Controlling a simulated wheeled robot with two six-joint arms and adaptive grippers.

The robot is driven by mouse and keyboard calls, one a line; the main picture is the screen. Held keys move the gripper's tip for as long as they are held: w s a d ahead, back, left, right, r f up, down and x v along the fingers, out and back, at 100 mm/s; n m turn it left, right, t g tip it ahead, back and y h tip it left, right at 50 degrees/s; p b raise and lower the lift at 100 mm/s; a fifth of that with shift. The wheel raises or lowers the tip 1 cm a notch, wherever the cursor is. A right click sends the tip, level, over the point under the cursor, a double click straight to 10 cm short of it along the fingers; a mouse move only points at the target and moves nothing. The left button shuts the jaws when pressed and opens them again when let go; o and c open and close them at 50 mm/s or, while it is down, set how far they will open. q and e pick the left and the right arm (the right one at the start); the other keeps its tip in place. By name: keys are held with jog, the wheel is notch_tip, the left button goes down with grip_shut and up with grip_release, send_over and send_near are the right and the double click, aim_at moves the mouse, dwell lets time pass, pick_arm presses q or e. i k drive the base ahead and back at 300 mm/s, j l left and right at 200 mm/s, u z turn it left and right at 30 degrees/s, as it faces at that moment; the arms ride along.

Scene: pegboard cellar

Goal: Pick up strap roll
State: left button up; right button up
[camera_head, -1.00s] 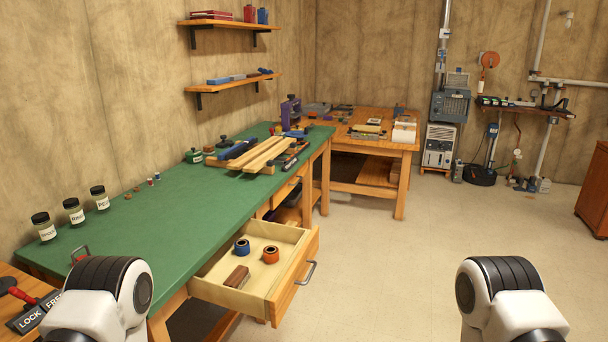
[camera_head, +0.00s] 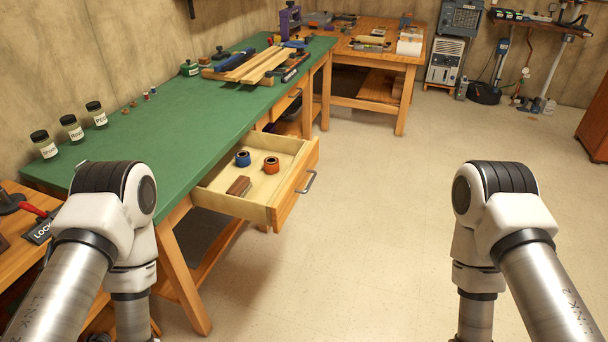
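An open wooden drawer (camera_head: 294,199) sticks out from the front of the green-topped workbench. In it lie a small blue roll (camera_head: 243,158), a small orange roll (camera_head: 271,164) and a brown block (camera_head: 238,186). The rolls lie apart from each other, and the block is nearer the drawer's left front side. I cannot tell which roll is the strap roll. Only links of my two arms show, at the lower left and lower right, both away from the drawer. Neither of my grippers is in view.
The green workbench (camera_head: 150,144) carries three labelled jars (camera_head: 71,128) at the left and clamped wooden boards (camera_head: 262,66) further back. A wooden table (camera_head: 385,55) with tools stands behind. A red-handled tool (camera_head: 36,210) lies at the lower left. The floor at the right is clear.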

aim_at(271, 165)
jog(key=u, duration=1.7)
jog(key=i+l, duration=0.1)
jog(key=l, duration=0.25)
jog(key=i+l, duration=0.1)
jog(key=l, duration=0.65)
jog(key=i+l, duration=0.15)
jog(key=l, duration=0.2)
jog(key=z, duration=0.05)
